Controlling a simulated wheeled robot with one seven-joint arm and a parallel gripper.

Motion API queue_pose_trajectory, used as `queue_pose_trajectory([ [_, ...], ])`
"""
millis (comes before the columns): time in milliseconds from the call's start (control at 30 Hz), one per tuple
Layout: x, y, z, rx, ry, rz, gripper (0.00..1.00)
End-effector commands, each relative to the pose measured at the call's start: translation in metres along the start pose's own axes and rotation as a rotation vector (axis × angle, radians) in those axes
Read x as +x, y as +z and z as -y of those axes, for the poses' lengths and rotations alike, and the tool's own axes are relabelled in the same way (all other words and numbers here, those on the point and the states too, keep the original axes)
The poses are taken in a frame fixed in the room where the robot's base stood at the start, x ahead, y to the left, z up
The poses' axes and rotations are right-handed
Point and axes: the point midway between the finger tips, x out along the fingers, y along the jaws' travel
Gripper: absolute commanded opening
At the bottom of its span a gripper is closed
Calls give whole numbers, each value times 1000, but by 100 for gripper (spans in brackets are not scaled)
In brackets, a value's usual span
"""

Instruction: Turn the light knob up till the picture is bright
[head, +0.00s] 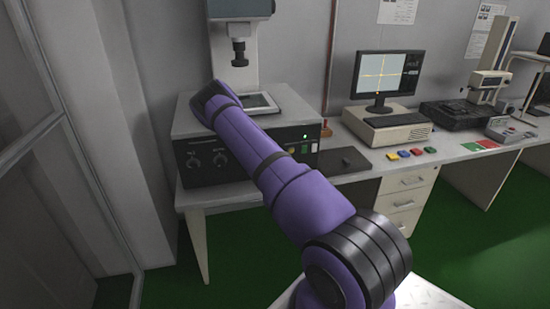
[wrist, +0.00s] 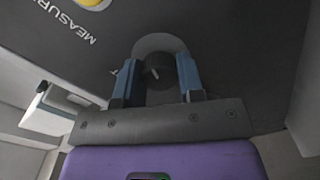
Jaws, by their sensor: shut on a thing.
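In the wrist view a dark round knob (wrist: 158,88) with a pale pointer mark sits on a grey disc on the dark panel. My gripper (wrist: 157,78) has its two blue fingers on either side of this knob, shut on it. Part of a label beside the knob is hidden by a finger. In the head view my arm covers the gripper and this knob. The monitor (head: 385,73) shows a pale grey picture with a yellow cross.
The dark front panel (head: 198,173) of the microscope base carries two other knobs (head: 207,160) left of my arm. A yellow button (wrist: 92,3) is near the word MEASURE. Coloured blocks (head: 417,151) lie on the bench at right. A glazed partition stands at far left.

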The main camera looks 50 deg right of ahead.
Motion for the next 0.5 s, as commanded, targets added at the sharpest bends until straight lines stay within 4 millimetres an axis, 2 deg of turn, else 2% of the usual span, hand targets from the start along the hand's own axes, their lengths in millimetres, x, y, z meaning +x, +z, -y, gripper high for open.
queue_pose_trajectory([
  [500, -1, 1, 0, 491, -1, 4, 12],
])
